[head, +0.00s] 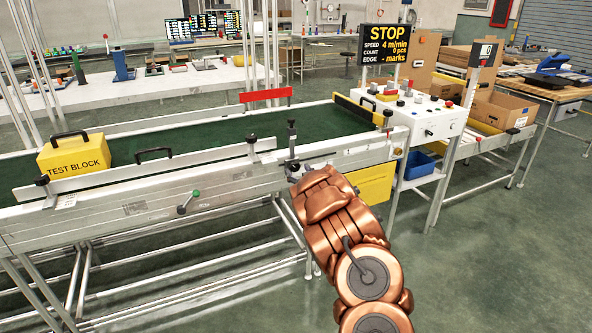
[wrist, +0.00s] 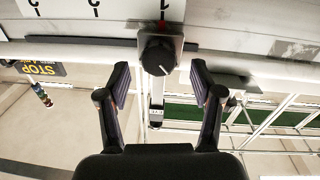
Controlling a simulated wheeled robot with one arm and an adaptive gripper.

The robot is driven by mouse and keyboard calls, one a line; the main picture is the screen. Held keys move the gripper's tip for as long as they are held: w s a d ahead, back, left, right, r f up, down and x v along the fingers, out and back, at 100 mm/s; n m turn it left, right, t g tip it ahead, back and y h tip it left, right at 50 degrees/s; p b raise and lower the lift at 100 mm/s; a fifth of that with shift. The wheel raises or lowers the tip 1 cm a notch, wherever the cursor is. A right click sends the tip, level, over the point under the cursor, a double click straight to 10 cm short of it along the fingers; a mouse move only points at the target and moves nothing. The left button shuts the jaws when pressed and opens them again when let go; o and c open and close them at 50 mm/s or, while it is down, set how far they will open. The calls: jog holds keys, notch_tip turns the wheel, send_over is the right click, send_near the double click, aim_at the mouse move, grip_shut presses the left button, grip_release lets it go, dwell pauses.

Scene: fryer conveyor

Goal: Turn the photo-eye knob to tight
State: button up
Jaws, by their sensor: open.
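The black round knob (wrist: 158,56) sits on a small grey plate (wrist: 177,45) in the upper middle of the wrist view. A short pale mark shows on its face, but I cannot read a setting from it. My gripper (wrist: 161,82) is open, with one finger on each side of the knob's line and a clear gap to both. The fingertips look a little short of the knob. In the head view my copper arm reaches to the conveyor's side rail (head: 230,178), and it hides the knob and my gripper.
A yellow test block (head: 75,158) stands on the green conveyor belt (head: 220,133). A small green-tipped lever (head: 188,201) sticks out of the rail left of my arm. A STOP display (head: 386,45) and control box (head: 430,118) stand to the right. Open floor lies at front right.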

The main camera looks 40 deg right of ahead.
aim_at(294, 166)
jog(key=shift+x, duration=1.2)
jog(key=c, duration=1.1)
